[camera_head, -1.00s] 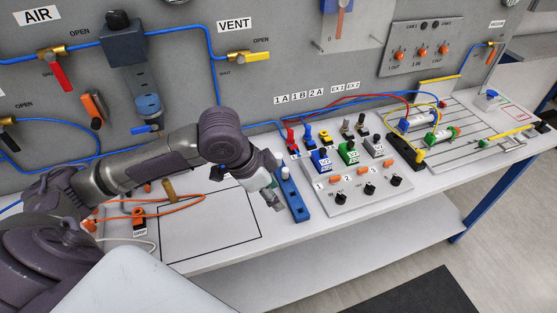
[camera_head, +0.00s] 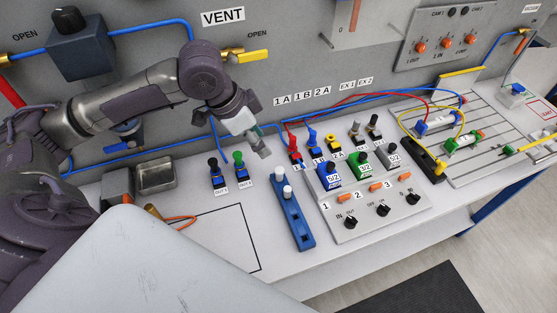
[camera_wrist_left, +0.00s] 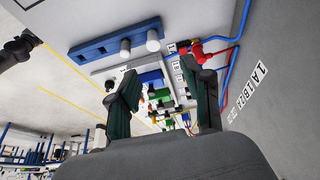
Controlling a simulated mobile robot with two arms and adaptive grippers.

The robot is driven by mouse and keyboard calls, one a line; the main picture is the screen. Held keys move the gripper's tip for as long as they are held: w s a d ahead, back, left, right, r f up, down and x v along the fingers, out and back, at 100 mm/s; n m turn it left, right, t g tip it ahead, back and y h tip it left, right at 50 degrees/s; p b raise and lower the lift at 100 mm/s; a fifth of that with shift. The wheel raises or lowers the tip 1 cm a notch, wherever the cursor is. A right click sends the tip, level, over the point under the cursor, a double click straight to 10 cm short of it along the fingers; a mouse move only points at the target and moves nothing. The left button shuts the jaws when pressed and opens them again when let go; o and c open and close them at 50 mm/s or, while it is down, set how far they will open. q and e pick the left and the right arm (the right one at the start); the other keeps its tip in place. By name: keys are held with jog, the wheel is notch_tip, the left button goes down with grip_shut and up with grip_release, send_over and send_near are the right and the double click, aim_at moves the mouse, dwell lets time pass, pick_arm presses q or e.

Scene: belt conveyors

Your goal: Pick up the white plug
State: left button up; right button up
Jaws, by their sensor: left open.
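Two white plugs, a farther one (camera_head: 280,173) and a nearer one (camera_head: 287,193), stand upright in the blue rail (camera_head: 300,228) on the white bench. My left gripper (camera_head: 260,147) is above and behind the rail, apart from the plugs. In the left wrist view its fingers (camera_wrist_left: 155,75) are spread with nothing held between them. My right gripper is in neither view.
Red and blue fittings (camera_head: 294,149) with hoses stand right of the gripper. The valve panel (camera_head: 375,215) lies right of the rail. Black and green plugs (camera_head: 239,165) stand to the left. The grey wall panel (camera_head: 290,50) rises behind. An outlined bench area (camera_head: 225,235) is clear.

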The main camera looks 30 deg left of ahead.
pick_arm(q)
send_over(278, 170)
jog(key=s+a, duration=0.1)
jog(key=s, duration=0.1)
notch_tip(278, 170, down, 5)
jog(key=shift+w+f, duration=0.3)
jog(key=shift+f, duration=0.25)
jog(key=shift+w+f, duration=0.3)
jog(key=shift+f, duration=0.25)
jog(key=shift+w+f+p, duration=0.1)
jog(key=shift+f+p, duration=0.1)
jog(key=shift+p, duration=0.1)
jog(key=x, duration=0.2)
jog(key=p+x, duration=0.1)
jog(key=x, duration=0.1)
jog(key=shift+s+f, duration=0.15)
jog(key=shift+s, duration=0.1)
jog(key=shift+w+d+f, duration=0.1)
jog(key=shift+w+f, duration=0.05)
jog(key=shift+f, duration=0.25)
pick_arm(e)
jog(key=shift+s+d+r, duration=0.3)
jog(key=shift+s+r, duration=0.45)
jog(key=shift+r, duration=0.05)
pick_arm(q)
jog(key=shift+c, duration=0.4)
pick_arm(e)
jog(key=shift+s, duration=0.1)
